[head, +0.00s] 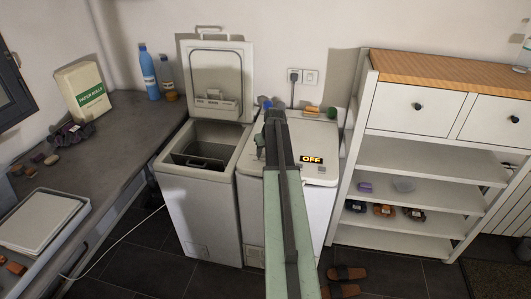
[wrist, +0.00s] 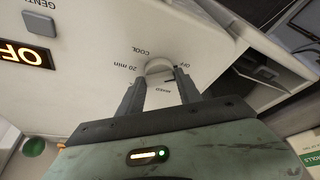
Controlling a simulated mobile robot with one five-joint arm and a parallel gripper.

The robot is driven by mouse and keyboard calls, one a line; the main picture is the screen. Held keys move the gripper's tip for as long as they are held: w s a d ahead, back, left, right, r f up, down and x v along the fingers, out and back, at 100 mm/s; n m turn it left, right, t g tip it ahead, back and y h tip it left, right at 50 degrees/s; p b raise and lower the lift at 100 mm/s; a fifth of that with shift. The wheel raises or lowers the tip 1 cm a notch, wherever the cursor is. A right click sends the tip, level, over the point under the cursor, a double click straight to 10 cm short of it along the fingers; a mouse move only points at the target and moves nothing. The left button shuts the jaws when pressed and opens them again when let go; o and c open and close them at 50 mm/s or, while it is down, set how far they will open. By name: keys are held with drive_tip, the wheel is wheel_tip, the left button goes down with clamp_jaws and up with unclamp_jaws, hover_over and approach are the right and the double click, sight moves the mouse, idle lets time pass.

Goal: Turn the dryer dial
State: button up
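The dryer dial (wrist: 159,67) is a small, pale round knob on a white panel in the wrist view. Printed words surround it, including "COOL", "20 min" and "OFF". My gripper (wrist: 161,80) is open, with its two dark fingers apart and their tips on either side of the dial. I cannot tell whether either finger touches it. The right-hand toploader (head: 325,180) is closed in the head view, and its display (head: 312,159) reads "OFF". This display also shows in the wrist view (wrist: 25,53). My arm hides part of this machine's top and the dial in the head view.
The left toploader (head: 197,190) stands close beside it with its lid (head: 216,75) raised. A white shelf unit (head: 420,155) stands at the right. A grey counter (head: 125,125) on the left holds bottles and a paper rolls pack (head: 82,92). Slippers (head: 347,272) lie on the floor.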

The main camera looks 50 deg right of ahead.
drive_tip(key=c, duration=0.5)
drive_tip(key=shift+d, duration=0.25)
drive_tip(key=shift+c, duration=0.4)
drive_tip(key=shift+a+m, duration=0.3)
drive_tip(key=m, duration=0.1)
drive_tip(key=m+h, duration=0.1)
drive_tip(key=shift+w+a+m+g, duration=0.1)
drive_tip(key=shift+a+m+g, duration=0.1)
drive_tip(key=shift+m+g, duration=0.15)
drive_tip(key=m, duration=0.2)
drive_tip(key=m+g+h, duration=0.1)
drive_tip(key=m, duration=0.1)
drive_tip(key=m+g, duration=0.1)
drive_tip(key=m, duration=0.1)
drive_tip(key=shift+w+a+m, duration=0.25)
drive_tip(key=shift+w+a, duration=0.05)
drive_tip(key=shift+w, duration=0.05)
drive_tip(key=o, duration=1.4)
drive_tip(key=shift+a, duration=0.1)
